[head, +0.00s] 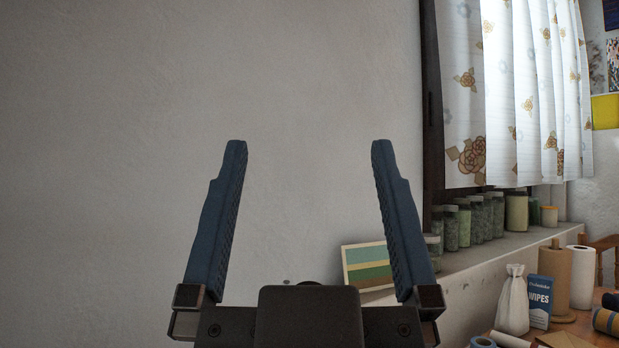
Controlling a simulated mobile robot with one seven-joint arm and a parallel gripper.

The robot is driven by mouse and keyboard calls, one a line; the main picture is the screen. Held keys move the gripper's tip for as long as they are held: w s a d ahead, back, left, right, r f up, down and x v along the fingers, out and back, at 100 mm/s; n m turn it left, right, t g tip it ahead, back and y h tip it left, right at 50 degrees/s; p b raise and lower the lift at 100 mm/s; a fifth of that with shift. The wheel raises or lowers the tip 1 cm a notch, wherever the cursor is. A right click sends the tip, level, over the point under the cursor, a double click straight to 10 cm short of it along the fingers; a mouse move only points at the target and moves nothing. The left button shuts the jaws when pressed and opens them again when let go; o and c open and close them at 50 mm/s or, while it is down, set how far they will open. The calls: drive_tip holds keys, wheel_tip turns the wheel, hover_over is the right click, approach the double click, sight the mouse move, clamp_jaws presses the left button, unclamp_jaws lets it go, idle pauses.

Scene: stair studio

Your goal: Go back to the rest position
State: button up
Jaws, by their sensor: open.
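My gripper (309,148) shows large in the lower middle of the head view, with its two blue fingers pointing up. The fingers are spread wide apart. The rest of my arm is out of view below the gripper's dark body.
On the right, jars (480,218) line a sill (510,243) below a flowered curtain (530,90). A striped picture (367,266) leans behind the right finger. A wooden table (590,330) at lower right holds a wipes box (539,298), a white bag (513,305) and rolls (581,278).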

wheel_tip(320, 180, up, 32)
drive_tip(key=p, duration=3.2)
drive_tip(key=w+d+f+m+g+h+b, duration=0.2)
drive_tip(key=w+d+f+m+g+h, duration=0.15)
drive_tip(key=w+f, duration=0.4)
drive_tip(key=w+d+f+m+g+h+b, duration=0.1)
drive_tip(key=w+d+f+m+g+h, duration=0.15)
drive_tip(key=w+f+m+g, duration=0.35)
drive_tip(key=w+f+g+y+b, duration=0.1)
drive_tip(key=w+f+g, duration=0.15)
drive_tip(key=f, duration=0.55)
drive_tip(key=w+f+g+b, duration=0.1)
drive_tip(key=w+f, duration=0.2)
drive_tip(key=f, duration=0.6)
drive_tip(key=s+a+f+m+g+y+b, duration=0.15)
drive_tip(key=a+f+g, duration=0.25)
drive_tip(key=f, duration=0.6)
drive_tip(key=a+f+g+y, duration=0.2)
drive_tip(key=a+f+g, duration=0.1)
drive_tip(key=f, duration=0.7)
drive_tip(key=s+a+f+g+y+b, duration=0.2)
drive_tip(key=s+a+f+g, duration=0.5)
drive_tip(key=s+a+f, duration=0.75)
wheel_tip(320, 180, down, 11)
drive_tip(key=w+d+b, duration=0.1)
drive_tip(key=w+b, duration=0.1)
drive_tip(key=b, duration=0.7)
drive_tip(key=shift+d+b, duration=0.15)
drive_tip(key=shift+b, duration=0.15)
